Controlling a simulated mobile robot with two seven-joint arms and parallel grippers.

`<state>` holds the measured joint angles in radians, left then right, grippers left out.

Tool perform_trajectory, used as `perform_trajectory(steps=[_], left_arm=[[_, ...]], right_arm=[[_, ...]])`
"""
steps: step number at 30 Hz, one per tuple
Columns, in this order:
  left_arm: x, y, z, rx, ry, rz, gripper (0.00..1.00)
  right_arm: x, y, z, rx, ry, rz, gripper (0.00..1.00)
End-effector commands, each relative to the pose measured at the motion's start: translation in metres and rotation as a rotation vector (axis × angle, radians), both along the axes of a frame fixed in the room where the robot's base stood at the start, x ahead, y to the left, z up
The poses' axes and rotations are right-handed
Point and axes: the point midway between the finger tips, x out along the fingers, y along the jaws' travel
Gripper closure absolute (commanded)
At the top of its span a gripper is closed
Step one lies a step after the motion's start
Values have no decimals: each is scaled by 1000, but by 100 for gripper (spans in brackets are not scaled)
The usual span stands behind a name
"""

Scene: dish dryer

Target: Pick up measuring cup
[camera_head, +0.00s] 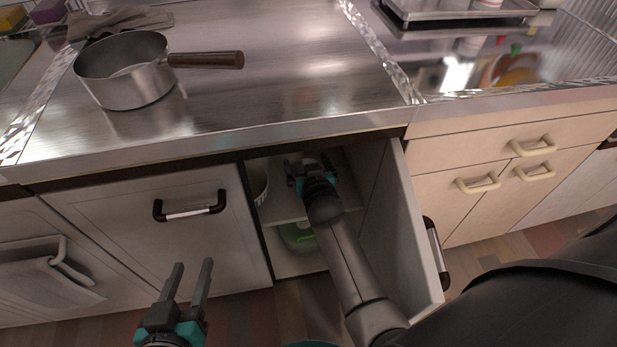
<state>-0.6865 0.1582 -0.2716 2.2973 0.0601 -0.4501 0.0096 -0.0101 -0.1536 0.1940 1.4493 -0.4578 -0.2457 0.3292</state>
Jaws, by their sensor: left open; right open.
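My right gripper (310,166) is inside the open cabinet under the counter, at the upper shelf (283,207), with its fingers spread. A small pale object (312,159) shows at its fingers, mostly hidden by the gripper. I cannot tell whether it is the measuring cup or whether it touches the fingers. No measuring cup can be clearly made out. My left gripper (192,265) is open and empty in front of the closed cabinet door to the left, with its fingers pointing up.
The open cabinet door (402,225) stands to the right of my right arm. A white bowl-like object (259,181) is at the cabinet's left side, and a green item (297,237) is on the lower level. A steel saucepan (125,85) stands on the counter (290,60).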

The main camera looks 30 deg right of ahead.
Motion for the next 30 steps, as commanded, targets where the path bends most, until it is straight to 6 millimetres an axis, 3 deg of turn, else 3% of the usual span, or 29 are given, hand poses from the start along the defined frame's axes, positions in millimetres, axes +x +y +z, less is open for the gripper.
perform_trajectory(steps=[6, 27, 30], left_arm=[[0, 0, 0, 0, 0, -1, 52], [0, 0, 0, 0, 1, -1, 52], [0, 0, 0, 0, 1, -1, 52]], right_arm=[[0, 0, 0, 0, 0, 0, 1], [0, 0, 0, 0, 0, 0, 80], [0, 0, 1, 0, -1, 0, 83]])
